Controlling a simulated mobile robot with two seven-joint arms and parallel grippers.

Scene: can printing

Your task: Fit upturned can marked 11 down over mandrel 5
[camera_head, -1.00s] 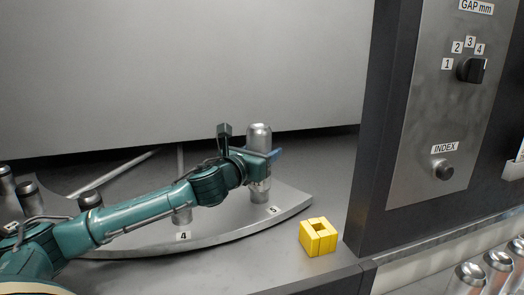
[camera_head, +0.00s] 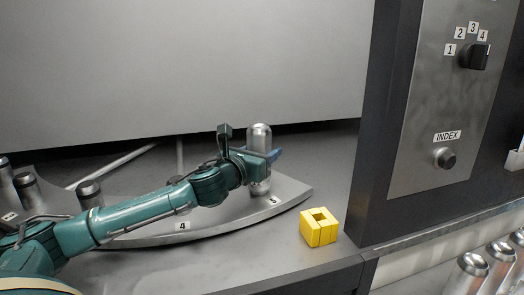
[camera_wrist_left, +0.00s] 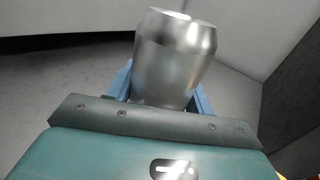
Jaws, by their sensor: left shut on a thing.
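A shiny metal can (camera_head: 260,136) stands upright, closed domed end up, over the place labelled 5 (camera_head: 274,200) on the grey plate (camera_head: 225,215). My left gripper (camera_head: 263,157) is shut on the can around its middle. The can's lower part shows beneath the jaws, close to the plate. Mandrel 5 cannot be made out and seems hidden by the can. In the left wrist view the can (camera_wrist_left: 176,55) sits between the blue fingers (camera_wrist_left: 160,92). No number 11 is readable on it. My right gripper is out of view.
A yellow block with a square opening (camera_head: 320,227) stands right of the plate. Other dark-topped mandrels (camera_head: 89,194) stand at the left. A control panel (camera_head: 440,110) rises at the right, with several metal cans (camera_head: 468,274) below it. A grey wall (camera_head: 180,65) stands behind.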

